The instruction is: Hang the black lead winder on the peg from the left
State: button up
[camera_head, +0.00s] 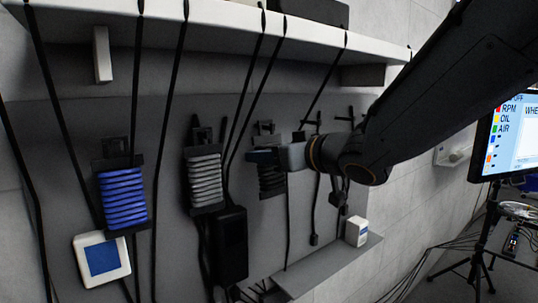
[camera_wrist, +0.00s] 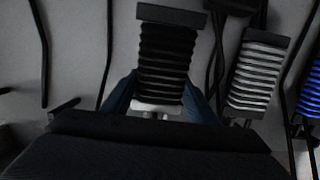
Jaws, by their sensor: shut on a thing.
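The black lead winder (camera_head: 271,181) is a ribbed dark block in front of the grey wall panel, right of the grey winder. It also shows in the wrist view (camera_wrist: 166,62), upright between my fingers. My gripper (camera_head: 263,156) is shut on its upper end in the head view; in the wrist view the blue fingers (camera_wrist: 158,100) lie on either side of it. Black pegs (camera_head: 312,122) stick out of the panel right of my gripper. One peg (camera_wrist: 64,106) shows at lower left in the wrist view. Whether the winder touches the panel or a peg is hidden.
A grey-corded winder (camera_head: 205,178) and a blue-corded winder (camera_head: 122,198) hang to the left. Black cables run down from the shelf (camera_head: 220,18) above. A low ledge (camera_head: 325,268) carries a small white box (camera_head: 356,232). A monitor (camera_head: 510,138) stands at right.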

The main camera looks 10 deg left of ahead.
jog(key=o, duration=1.3)
jog(key=shift+d, duration=0.1)
jog(key=v, duration=0.7)
jog(key=w+d+f+m+h, duration=0.3)
jog(key=d+f+m+h, duration=0.55)
jog(key=d+f, duration=1.1)
jog(key=s+d+f+g+h, duration=0.1)
jog(key=s+d+f+g, duration=0.1)
jog(key=s+f+g, duration=0.1)
jog(key=s+d+f+m+g+h, duration=0.1)
jog(key=s+d+f+g, duration=0.1)
jog(key=s+f, duration=0.4)
jog(key=s+d+f+g+h+b, duration=0.1)
jog(key=s+d+f+g, duration=0.2)
jog(key=s+d+f, duration=0.1)
jog(key=shift+s+f+m+g+h, duration=0.15)
jog(key=shift+s+f, duration=0.1)
jog(key=shift+s, duration=0.35)
jog(key=shift+s+f+m+g+h, duration=0.15)
jog(key=shift+s+f, duration=0.1)
jog(key=shift+s, duration=0.3)
